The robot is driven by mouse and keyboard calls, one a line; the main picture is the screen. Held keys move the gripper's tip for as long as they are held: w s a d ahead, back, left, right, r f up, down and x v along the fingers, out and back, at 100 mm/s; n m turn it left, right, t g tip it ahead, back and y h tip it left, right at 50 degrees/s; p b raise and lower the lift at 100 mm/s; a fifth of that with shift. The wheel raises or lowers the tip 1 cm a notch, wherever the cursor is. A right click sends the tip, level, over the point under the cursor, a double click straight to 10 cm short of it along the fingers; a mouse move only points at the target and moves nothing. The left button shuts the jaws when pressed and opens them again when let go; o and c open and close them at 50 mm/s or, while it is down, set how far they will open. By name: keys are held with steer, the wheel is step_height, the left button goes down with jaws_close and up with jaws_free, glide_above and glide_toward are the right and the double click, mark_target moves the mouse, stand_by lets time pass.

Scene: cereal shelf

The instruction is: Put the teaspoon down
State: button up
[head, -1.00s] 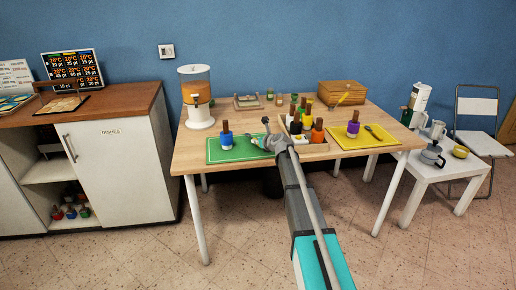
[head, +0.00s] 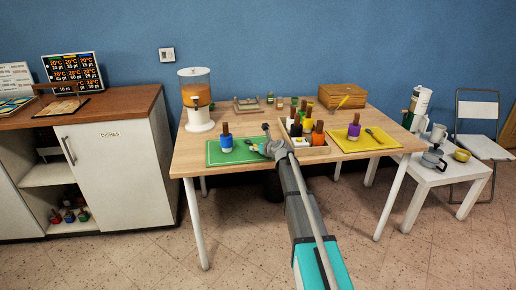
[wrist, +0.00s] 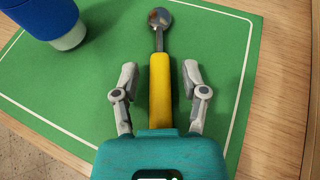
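The teaspoon, with a yellow handle (wrist: 160,85) and a grey metal bowl, lies on the green mat (wrist: 105,70). In the wrist view its bowl points away from me, toward the mat's edge. My gripper (wrist: 160,80) is open, with one finger on each side of the handle and a clear gap on both sides. In the head view my gripper (head: 263,149) is over the right part of the green mat (head: 214,155), and the teaspoon is small and partly hidden there.
A blue shaker with a brown top (head: 226,143) stands on the mat, left of the spoon. A tray of several colored shakers (head: 316,151) is just right of my gripper. A yellow mat (head: 352,144) holds a purple shaker and another spoon (head: 373,133).

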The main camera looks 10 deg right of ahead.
steer(key=shift+r, duration=0.1)
stand_by(0.3)
steer(key=shift+r, duration=0.1)
steer(key=p+v, duration=0.5)
steer(key=v, duration=0.7)
stand_by(0.6)
steer(key=s+a+f+n+g, duration=0.3)
steer(key=s+f+n, duration=0.1)
steer(key=s+n, duration=0.45)
steer(key=s+a+f+n+g, duration=0.4)
steer(key=s+n, duration=0.4)
steer(key=n, duration=0.1)
steer(key=s+d+f+n+g+h, duration=0.1)
steer(key=s+n+g+h, duration=0.1)
steer(key=s+n, duration=0.5)
steer(key=s+f+n+g+h, duration=0.2)
steer(key=s+n, duration=0.5)
steer(key=s, duration=0.4)
steer(key=shift+d+f+g+h, duration=0.35)
steer(key=shift+g+h, duration=0.25)
steer(key=shift+g, duration=0.1)
